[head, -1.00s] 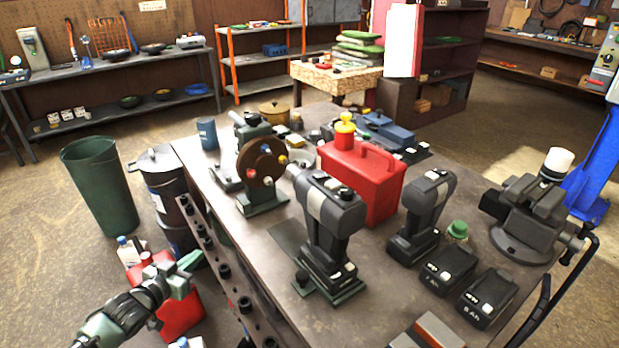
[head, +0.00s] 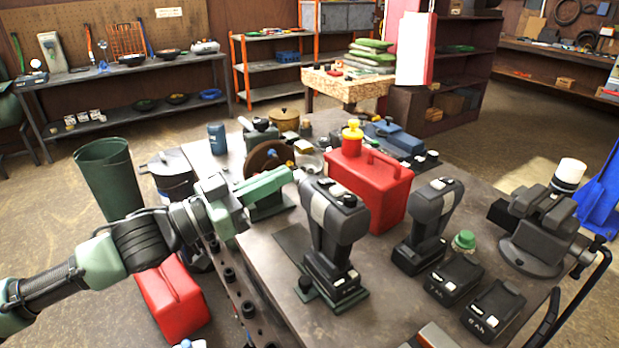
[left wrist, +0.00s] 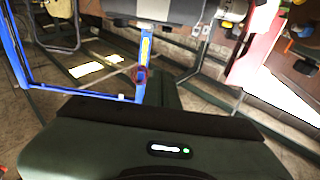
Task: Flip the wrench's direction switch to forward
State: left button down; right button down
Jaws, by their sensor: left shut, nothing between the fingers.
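A black and grey cordless power tool (head: 330,222), which looks like the wrench, stands upright on a small green base plate (head: 352,302) on the workbench. A second similar tool (head: 428,225) stands to its right. My left gripper (head: 290,175) is shut and empty, reaching in from the left with its tips just left of the first tool's head. I cannot tell whether they touch. The direction switch is too small to make out. In the left wrist view, a dark shape with a light band (left wrist: 165,10) at the top may be the tool. My right gripper is out of view.
A grinding wheel (head: 266,157) is partly hidden behind my left gripper. Two black batteries (head: 454,279) and a vise (head: 540,235) are on the right. A bare strip of bench (head: 275,270) lies left of the first tool.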

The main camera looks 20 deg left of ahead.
pick_arm(q)
jog(key=r+p, duration=0.2)
jog(key=p, duration=0.2)
send_over(326, 182)
jog(key=v, duration=0.3)
jog(key=shift+w, duration=0.15)
notch_tip(326, 182, down, 2)
jog(key=shift+a+f, duration=0.15)
jog(key=shift+f, duration=0.05)
jog(key=shift+s+a+f+p, duration=0.1)
jog(key=shift+s+f+p, duration=0.1)
jog(key=shift+f, duration=0.25)
jog(key=shift+s+a+f+p, duration=0.1)
jog(key=shift+s+f+p, duration=0.05)
jog(key=shift+f, duration=0.45)
